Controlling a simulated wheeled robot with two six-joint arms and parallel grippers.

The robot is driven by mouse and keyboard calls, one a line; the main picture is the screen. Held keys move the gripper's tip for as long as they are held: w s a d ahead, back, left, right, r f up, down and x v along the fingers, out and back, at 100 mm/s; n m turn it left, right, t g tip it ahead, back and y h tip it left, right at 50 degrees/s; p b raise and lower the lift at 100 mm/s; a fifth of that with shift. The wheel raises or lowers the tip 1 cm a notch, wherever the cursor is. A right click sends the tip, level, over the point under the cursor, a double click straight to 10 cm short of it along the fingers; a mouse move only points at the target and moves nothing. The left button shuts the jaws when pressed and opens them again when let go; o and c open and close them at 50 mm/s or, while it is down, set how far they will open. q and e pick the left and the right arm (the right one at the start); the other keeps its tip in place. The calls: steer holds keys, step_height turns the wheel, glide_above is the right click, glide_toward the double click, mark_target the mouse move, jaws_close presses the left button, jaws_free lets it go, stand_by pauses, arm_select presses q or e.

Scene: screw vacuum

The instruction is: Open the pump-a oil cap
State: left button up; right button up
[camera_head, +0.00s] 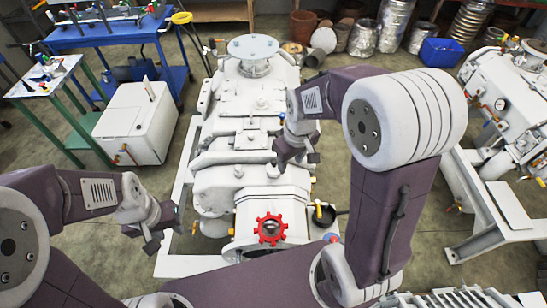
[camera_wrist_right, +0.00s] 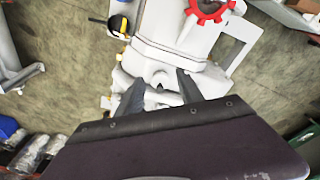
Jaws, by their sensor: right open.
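The large white pump (camera_head: 225,185) stands in the middle of the head view. A red toothed wheel-shaped part (camera_head: 270,228) sits on its near end; it also shows at the top of the right wrist view (camera_wrist_right: 207,10). I cannot tell for sure which fitting is the oil cap. My right gripper (camera_head: 297,163) is over the pump's right side, farther back than the red part.
A white box (camera_head: 137,122) and a blue bench (camera_head: 110,38) stand at the left. A second white machine (camera_head: 500,90) is at the right. Metal cans and a blue bin (camera_head: 440,51) line the back.

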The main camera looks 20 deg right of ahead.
steer(key=w+r+n+p, duration=0.1)
steer(key=w, duration=0.6)
steer(key=n+g+p, duration=0.2)
steer(key=p, duration=0.3)
glide_above(274, 161)
step_height(274, 161, down, 8)
steer(key=r, duration=0.1)
steer(key=shift+s+f, duration=0.15)
steer(key=shift+f, duration=0.45)
steer(key=shift+m, duration=0.3)
steer(key=f+p, duration=0.1)
steer(key=f, duration=0.2)
steer(key=f+p, duration=0.1)
steer(key=f, duration=0.3)
steer(key=shift+w+f, duration=0.2)
steer(key=shift+f, duration=0.1)
steer(key=shift+s+f, duration=0.1)
steer(key=shift+f, duration=0.1)
jaws_close()
steer(key=shift+t, duration=0.3)
